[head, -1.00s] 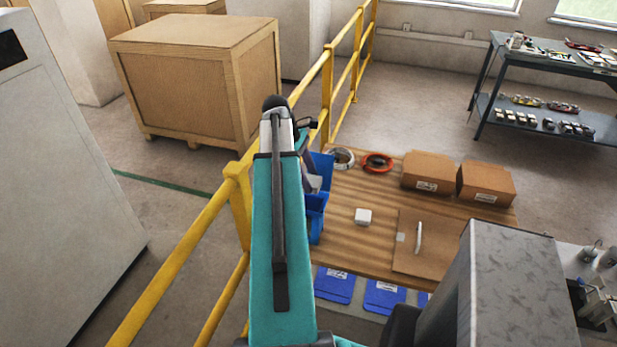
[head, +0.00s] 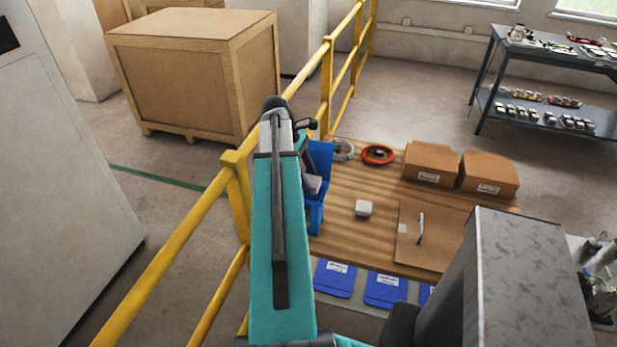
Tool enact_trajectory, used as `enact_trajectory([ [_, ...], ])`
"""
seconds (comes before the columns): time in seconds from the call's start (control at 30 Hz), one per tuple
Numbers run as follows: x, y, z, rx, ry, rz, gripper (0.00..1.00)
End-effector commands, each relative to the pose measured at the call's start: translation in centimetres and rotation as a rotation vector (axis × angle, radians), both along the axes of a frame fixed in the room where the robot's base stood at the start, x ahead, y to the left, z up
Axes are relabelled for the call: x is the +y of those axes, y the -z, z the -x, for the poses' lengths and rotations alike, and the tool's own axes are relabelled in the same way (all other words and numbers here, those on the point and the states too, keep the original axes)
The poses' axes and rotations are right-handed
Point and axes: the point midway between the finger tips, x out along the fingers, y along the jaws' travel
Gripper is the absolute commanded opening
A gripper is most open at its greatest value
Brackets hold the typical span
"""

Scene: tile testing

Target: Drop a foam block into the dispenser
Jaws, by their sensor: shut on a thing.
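A pale foam block (head: 364,208) lies on the wooden table, right of a blue open-fronted bin (head: 319,155) that I take to be the dispenser. My teal arm rises in front of the bin and hides its left side. My gripper (head: 311,178) hangs beyond the arm, dark and small, over the bin in this view. It is shut on a pale block (head: 313,185), only partly visible. I cannot tell whether this block is inside the bin or just above it.
The wooden table (head: 345,238) also holds two cardboard boxes (head: 431,165), a red coil (head: 377,155), a grey coil (head: 343,150) and a brown board (head: 415,250). A yellow railing (head: 237,190) runs along its left side. Blue bins (head: 334,279) sit below.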

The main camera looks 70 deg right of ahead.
Motion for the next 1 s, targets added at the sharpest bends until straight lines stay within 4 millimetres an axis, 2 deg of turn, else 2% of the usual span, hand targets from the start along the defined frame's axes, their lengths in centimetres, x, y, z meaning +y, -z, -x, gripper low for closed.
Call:
enact_trajectory([
  [0.5,0.02,0.56,-0.05,0.000,-0.001,0.000,0.25],
  [0.53,0.03,0.55,-0.05,0.000,-0.001,0.000,0.47],
  [0.67,0.03,0.56,-0.06,0.000,-0.001,0.000,0.68],
  [1.0,-0.03,0.42,-0.15,0.000,-0.002,0.001,0.68],
])
